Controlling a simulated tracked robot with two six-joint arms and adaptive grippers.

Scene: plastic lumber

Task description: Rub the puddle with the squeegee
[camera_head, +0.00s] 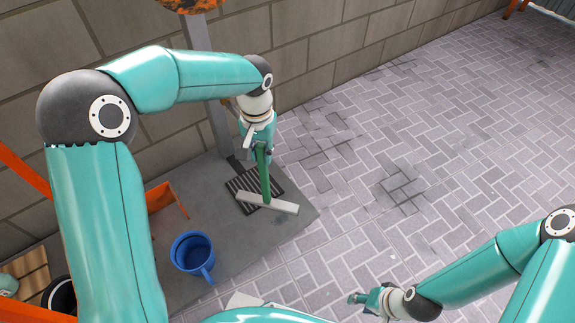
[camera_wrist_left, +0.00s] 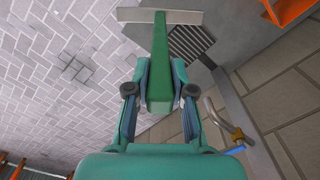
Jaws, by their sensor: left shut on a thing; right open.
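My left gripper (camera_head: 257,150) is shut on the green handle of the squeegee (camera_head: 266,180). The squeegee hangs handle-up with its pale bar (camera_head: 280,206) low over the grey slab, in front of the drain grate. I cannot tell whether the bar touches the slab. The left wrist view shows the squeegee (camera_wrist_left: 158,55) between the fingers of my left gripper (camera_wrist_left: 160,92), its bar across the far end. No clear puddle shows; a dark patch (camera_head: 401,189) lies on the paving to the right, and I cannot tell whether it is wet. My right gripper (camera_head: 359,298) is open and empty at the lower middle.
The slotted drain grate (camera_head: 240,196) lies in the grey slab (camera_head: 235,240). A blue mug-like container (camera_head: 193,254) stands on the slab. A metal post (camera_head: 207,80) and the block wall (camera_head: 330,45) bound the back. The paving (camera_head: 480,150) to the right is open.

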